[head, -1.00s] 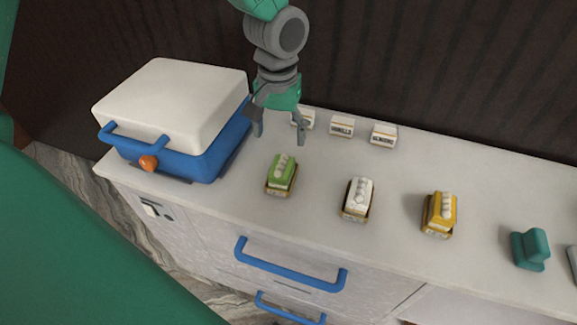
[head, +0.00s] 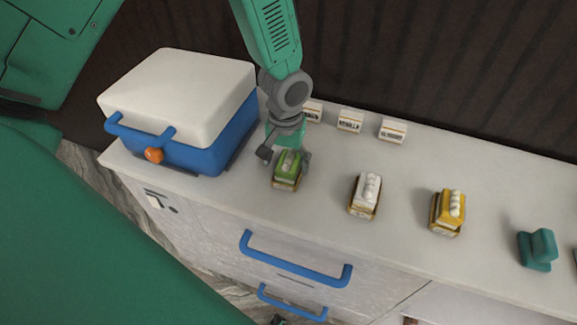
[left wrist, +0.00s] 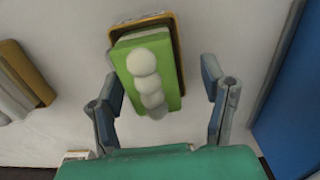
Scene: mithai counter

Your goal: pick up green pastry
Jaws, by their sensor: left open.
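The green pastry (head: 287,167) has white balls on top and sits in a small brown tray (head: 285,186) on the counter. In the left wrist view the green pastry (left wrist: 167,93) lies ahead of and partly between the fingers. My left gripper (head: 284,158) is open around the far end of the pastry, one finger on each side. In the left wrist view the left gripper (left wrist: 166,100) shows a gap between each finger and the pastry, with nothing held. My right gripper is not in view.
A blue box with a white lid (head: 180,95) stands close to the left. A white pastry (head: 366,193) and a yellow pastry (head: 449,209) sit to the right, then a teal object (head: 537,248). Small label cards (head: 350,121) stand along the back. Blue drawer handles (head: 295,262) project in front.

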